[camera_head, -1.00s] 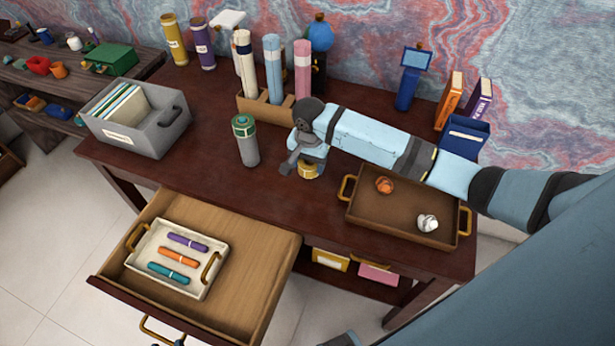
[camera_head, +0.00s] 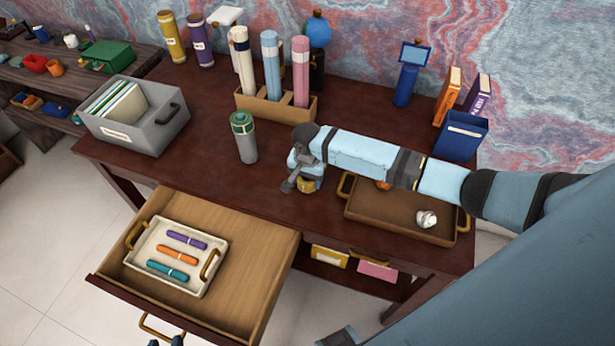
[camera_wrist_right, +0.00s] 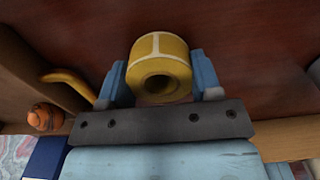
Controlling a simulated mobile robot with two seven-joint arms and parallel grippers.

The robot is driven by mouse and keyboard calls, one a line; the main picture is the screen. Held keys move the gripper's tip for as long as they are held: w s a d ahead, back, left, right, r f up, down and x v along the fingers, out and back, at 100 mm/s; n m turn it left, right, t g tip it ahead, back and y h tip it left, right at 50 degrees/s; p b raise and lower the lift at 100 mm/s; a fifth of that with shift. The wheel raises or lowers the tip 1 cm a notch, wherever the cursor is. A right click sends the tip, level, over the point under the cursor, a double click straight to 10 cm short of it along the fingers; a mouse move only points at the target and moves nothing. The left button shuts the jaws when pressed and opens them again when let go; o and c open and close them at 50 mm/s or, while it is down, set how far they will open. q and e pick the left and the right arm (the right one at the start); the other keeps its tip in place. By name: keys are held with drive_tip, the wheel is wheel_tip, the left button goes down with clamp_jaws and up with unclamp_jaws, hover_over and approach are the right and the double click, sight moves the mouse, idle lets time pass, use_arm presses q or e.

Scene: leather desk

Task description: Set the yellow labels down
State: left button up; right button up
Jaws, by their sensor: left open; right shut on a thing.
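The yellow labels (camera_head: 307,185) are a short roll with a hollow core. My right gripper (camera_head: 304,178) is shut on the roll near the front edge of the desk, left of the brown tray. I cannot tell whether the roll touches the desk. In the right wrist view the roll (camera_wrist_right: 160,72) sits between the two blue fingers of my right gripper (camera_wrist_right: 160,82), its open core facing the camera. My left gripper (camera_head: 166,341) shows only its tips at the bottom edge, by the drawer handle, open.
The brown tray (camera_head: 385,222) holds an orange and a white crumpled ball. A grey-green canister (camera_head: 244,140) stands left of my right gripper. The open drawer (camera_head: 250,262) holds a cream tray (camera_head: 216,272) with three markers. A grey file box (camera_head: 170,132) stands at left. Bare desk lies between.

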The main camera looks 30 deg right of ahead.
drive_tip(key=o, duration=0.9)
wheel_tip(320, 180, up, 12)
drive_tip(key=s+a+f+n, duration=0.1)
drive_tip(key=a+f, duration=0.1)
drive_tip(key=s+a+f+n+t+y, duration=0.1)
drive_tip(key=s+a, duration=0.1)
drive_tip(key=s+a+f+n+t+y, duration=0.1)
drive_tip(key=a+f, duration=0.1)
drive_tip(key=shift+s+a+f, duration=0.3)
drive_tip(key=shift+f, duration=0.05)
drive_tip(key=s+a+n+t, duration=0.1)
drive_tip(key=s+a+f+n+y, duration=0.1)
drive_tip(key=s+a+f+n+t+y, duration=0.1)
drive_tip(key=s, duration=0.1)
drive_tip(key=shift+a+t, duration=0.3)
drive_tip(key=s+f+n+t, duration=0.1)
drive_tip(key=s+n+t, duration=0.1)
drive_tip(key=s, duration=0.3)
drive_tip(key=s+d+f+n+t, duration=0.1)
drive_tip(key=s+n+t, duration=0.1)
drive_tip(key=s, duration=0.3)
drive_tip(key=s+d+f+n+t, duration=0.1)
drive_tip(key=s+f+n+t, duration=0.1)
drive_tip(key=s, duration=0.3)
drive_tip(key=shift+s+n+h, duration=0.2)
drive_tip(key=shift+n+h, duration=0.1)
drive_tip(key=shift+n, duration=0.1)
